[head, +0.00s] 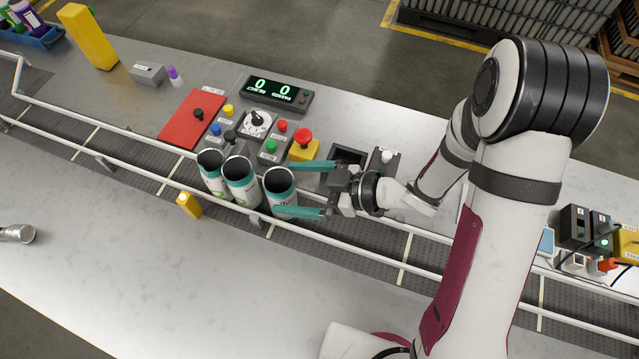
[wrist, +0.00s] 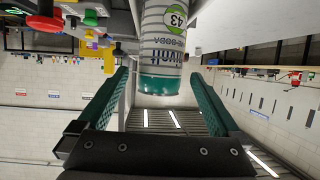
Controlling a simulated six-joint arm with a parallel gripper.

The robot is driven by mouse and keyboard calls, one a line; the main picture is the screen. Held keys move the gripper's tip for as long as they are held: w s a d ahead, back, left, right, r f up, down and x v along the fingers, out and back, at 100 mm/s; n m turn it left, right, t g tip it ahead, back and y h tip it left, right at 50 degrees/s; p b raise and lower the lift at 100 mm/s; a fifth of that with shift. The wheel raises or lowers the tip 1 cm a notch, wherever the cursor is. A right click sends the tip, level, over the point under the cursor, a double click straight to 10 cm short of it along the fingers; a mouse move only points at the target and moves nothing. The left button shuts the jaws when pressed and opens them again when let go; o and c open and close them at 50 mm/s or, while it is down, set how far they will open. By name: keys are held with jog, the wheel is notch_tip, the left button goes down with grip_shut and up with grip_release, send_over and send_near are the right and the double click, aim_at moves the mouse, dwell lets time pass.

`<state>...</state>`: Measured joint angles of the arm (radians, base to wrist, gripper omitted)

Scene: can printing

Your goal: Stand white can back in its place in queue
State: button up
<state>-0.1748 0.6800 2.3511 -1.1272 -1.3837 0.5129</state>
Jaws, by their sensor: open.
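Three white cans with teal bands and open dark tops stand upright in a row on the conveyor: a left can (head: 213,178), a middle can (head: 241,187) and a right can (head: 281,195). My gripper (head: 283,188) is open, its two teal fingers reaching from the right to either side of the right can. In the wrist view a white can (wrist: 163,45) with a green "43" badge shows ahead, between the open fingers (wrist: 160,75). I see no clear finger contact. The lower finger hides part of the can's lower side.
Rails (head: 130,147) run along the conveyor (head: 350,245). Behind it stand a red panel (head: 190,118), button boxes, a red stop button (head: 304,137) and a counter display (head: 277,92). A yellow block (head: 189,205) sits at the front rail. A metallic can (head: 17,234) lies at far left.

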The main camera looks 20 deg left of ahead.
jog(key=w+d+r+m+t+h, duration=0.1)
jog(key=w+d+t, duration=0.1)
jog(key=w+d, duration=0.1)
jog(key=w+d+r+m+t+h, duration=0.1)
jog(key=w+d+m+t+h, duration=0.1)
jog(key=w+d, duration=0.2)
jog(key=w+d+r+m+t+h, duration=0.1)
jog(key=w+d+m+t+h, duration=0.1)
jog(key=w+d, duration=0.2)
jog(key=shift+w+d+r+t, duration=0.15)
jog(key=shift+d+t, duration=0.25)
jog(key=w+d+r+m+t+h, duration=0.25)
jog(key=d+m+h, duration=0.25)
jog(key=d, duration=0.4)
jog(key=s+d+r+m+g+h, duration=0.3)
jog(key=s+d+m+h, duration=0.3)
jog(key=s+d+m, duration=0.25)
jog(key=s+a+r+m+g+y, duration=0.1)
jog(key=s+a+m+g+y, duration=0.1)
jog(key=s, duration=0.7)
jog(key=s+a+m+g+y, duration=0.2)
jog(key=s+a+m+g, duration=0.1)
jog(key=s, duration=0.5)
jog(key=shift+s+a+r+m, duration=0.35)
jog(key=shift+a+r+m, duration=0.1)
jog(key=shift+a, duration=0.7)
jog(key=shift+g, duration=0.25)
